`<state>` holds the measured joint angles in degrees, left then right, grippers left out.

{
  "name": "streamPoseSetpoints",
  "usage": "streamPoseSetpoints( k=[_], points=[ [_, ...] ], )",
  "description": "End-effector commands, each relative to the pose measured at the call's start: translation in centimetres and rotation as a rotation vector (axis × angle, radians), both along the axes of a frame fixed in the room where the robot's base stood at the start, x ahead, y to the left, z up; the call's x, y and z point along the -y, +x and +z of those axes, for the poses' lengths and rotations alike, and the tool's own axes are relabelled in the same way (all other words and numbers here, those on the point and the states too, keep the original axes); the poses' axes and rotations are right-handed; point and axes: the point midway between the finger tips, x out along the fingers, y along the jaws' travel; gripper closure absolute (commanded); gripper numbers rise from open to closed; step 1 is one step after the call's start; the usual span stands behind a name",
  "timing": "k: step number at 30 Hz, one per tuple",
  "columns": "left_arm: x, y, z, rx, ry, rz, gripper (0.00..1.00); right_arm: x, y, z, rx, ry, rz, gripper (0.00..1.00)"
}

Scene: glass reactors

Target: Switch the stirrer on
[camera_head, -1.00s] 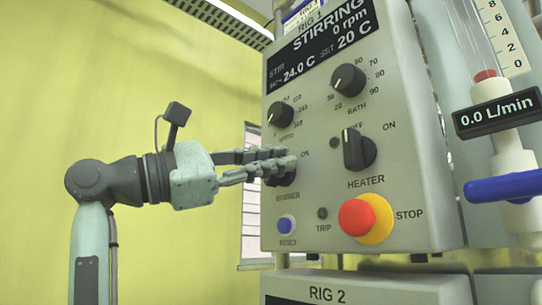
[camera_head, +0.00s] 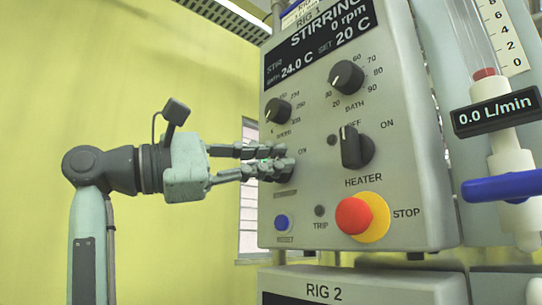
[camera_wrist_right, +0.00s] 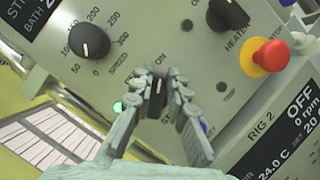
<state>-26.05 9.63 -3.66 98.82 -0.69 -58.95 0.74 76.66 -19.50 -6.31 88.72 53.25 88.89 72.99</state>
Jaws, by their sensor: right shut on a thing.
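The stirrer knob (camera_wrist_right: 158,98) is a black knob on the grey RIG 1 panel (camera_head: 320,180). In the wrist view its white mark points up toward the ON label. My right gripper (camera_head: 284,160) reaches in from the left in the head view. It also shows in the wrist view (camera_wrist_right: 158,92), with its fingers closed around the knob from both sides. In the head view the fingers mostly hide the knob. A small green light (camera_wrist_right: 118,108) glows beside the knob. The display (camera_head: 320,43) reads STIRRING, 0 rpm. My left gripper is not in view.
The speed knob (camera_head: 278,110) is just above the gripper. The heater knob (camera_head: 355,148), bath knob (camera_head: 346,77) and red stop button (camera_head: 354,215) are to the right. A blue reset button (camera_head: 282,223) is below. A blue valve handle (camera_head: 502,187) is far right.

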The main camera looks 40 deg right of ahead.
Motion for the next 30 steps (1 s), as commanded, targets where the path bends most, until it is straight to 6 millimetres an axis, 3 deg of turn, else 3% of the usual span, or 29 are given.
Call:
streamPoseSetpoints(
  k=[6,17,30],
  points=[
    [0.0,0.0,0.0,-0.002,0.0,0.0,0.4,0.3,0.4,-0.3,-0.006,0.008,0.004,0.65],
    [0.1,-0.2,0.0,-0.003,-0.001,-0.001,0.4,-0.6,0.4,-0.2,-0.005,0.002,0.005,0.65],
    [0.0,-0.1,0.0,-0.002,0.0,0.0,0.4,-8.6,2.7,-1.8,-0.005,0.0,0.002,0.65]
  ],
)
